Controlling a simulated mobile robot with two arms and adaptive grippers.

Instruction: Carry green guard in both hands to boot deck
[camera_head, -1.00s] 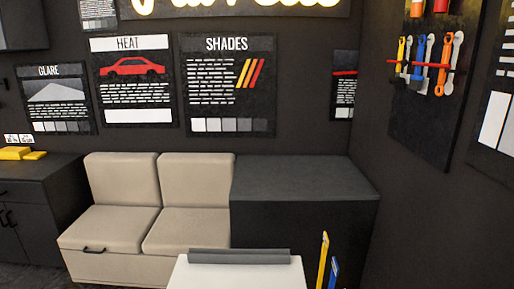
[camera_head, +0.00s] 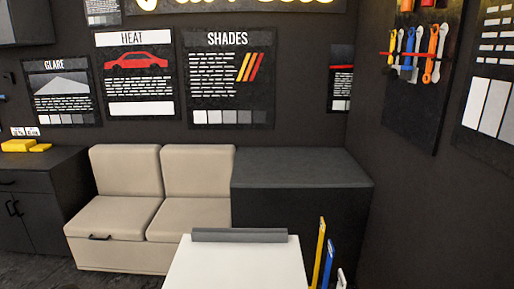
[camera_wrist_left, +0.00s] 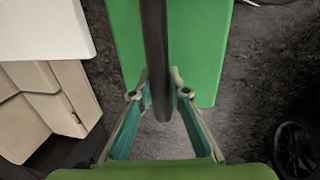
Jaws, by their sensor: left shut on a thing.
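The green guard (camera_wrist_left: 200,40) shows in the left wrist view as a flat, bright green panel, with a dark upright bar (camera_wrist_left: 155,45) in front of it. My left gripper (camera_wrist_left: 164,92) has its fingertips closed around this dark bar, which looks like part of the guard. Another green surface (camera_wrist_left: 160,172) crosses the bottom of that view; I cannot tell what it belongs to. The guard and both grippers are out of the head view. I cannot make out a boot deck in either view.
A white-topped table (camera_head: 235,265) with a grey roll (camera_head: 240,235) stands ahead. Behind it are a beige seat (camera_head: 125,220) and a dark cabinet (camera_head: 300,168). Yellow and blue upright tools (camera_head: 320,250) stand right of the table. A dark wheel (camera_wrist_left: 297,148) lies at right in the wrist view.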

